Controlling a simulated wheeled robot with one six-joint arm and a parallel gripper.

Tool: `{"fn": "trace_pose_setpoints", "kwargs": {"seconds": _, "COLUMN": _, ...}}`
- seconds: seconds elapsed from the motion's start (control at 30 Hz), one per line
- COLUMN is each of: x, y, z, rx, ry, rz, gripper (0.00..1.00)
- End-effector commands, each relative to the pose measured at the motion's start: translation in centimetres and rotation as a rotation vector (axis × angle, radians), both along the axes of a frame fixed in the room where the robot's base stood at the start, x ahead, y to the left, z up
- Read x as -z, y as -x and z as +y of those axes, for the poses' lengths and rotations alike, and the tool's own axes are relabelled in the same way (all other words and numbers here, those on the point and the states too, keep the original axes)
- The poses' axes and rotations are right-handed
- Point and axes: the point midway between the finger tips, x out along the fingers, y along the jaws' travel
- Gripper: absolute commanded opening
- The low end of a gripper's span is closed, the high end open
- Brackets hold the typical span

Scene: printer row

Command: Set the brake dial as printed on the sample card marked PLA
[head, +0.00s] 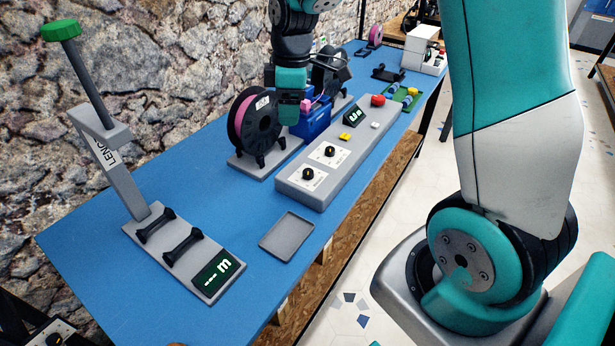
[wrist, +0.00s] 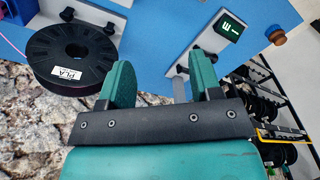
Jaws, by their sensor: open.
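The black spool with pink filament (head: 240,130) stands in a holder on the blue table. It is also at the left of the wrist view (wrist: 72,50), bearing a white card marked PLA (wrist: 67,74); its smaller print is not readable. A grey control panel (head: 300,192) carries two black dials on white plates, one nearer (head: 308,173) and one farther (head: 329,151). I cannot read which is the brake dial. My gripper (wrist: 163,72) is open and empty, held above the table beside the spool; in the head view it (head: 288,118) is in front of a blue machine.
The panel also has a yellow button (head: 344,137), a red button (head: 378,100) and a small display (head: 354,115). A grey tray (head: 287,237) lies in front. A length gauge with a green-topped lever (head: 61,30) stands at left. A stone wall runs behind the table.

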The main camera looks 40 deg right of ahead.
Motion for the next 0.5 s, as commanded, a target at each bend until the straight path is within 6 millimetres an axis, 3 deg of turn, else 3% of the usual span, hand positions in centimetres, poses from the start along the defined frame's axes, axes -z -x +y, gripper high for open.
{"fn": "trace_pose_setpoints", "kwargs": {"seconds": 0.03, "x": 2.4, "y": -1.3, "z": -2.3, "rx": -0.024, "ry": 0.021, "rz": 0.013, "gripper": 0.58}}
{"fn": "trace_pose_setpoints", "kwargs": {"seconds": 0.1, "x": 4.2, "y": -2.5, "z": -4.7, "rx": -0.066, "ry": 0.048, "rz": 0.023, "gripper": 0.58}}
{"fn": "trace_pose_setpoints", "kwargs": {"seconds": 0.2, "x": 5.8, "y": -3.4, "z": -6.8, "rx": -0.110, "ry": 0.070, "rz": 0.034, "gripper": 0.58}}
{"fn": "trace_pose_setpoints", "kwargs": {"seconds": 0.5, "x": 9.6, "y": -3.7, "z": -7.4, "rx": -0.137, "ry": 0.078, "rz": 0.043, "gripper": 0.58}}
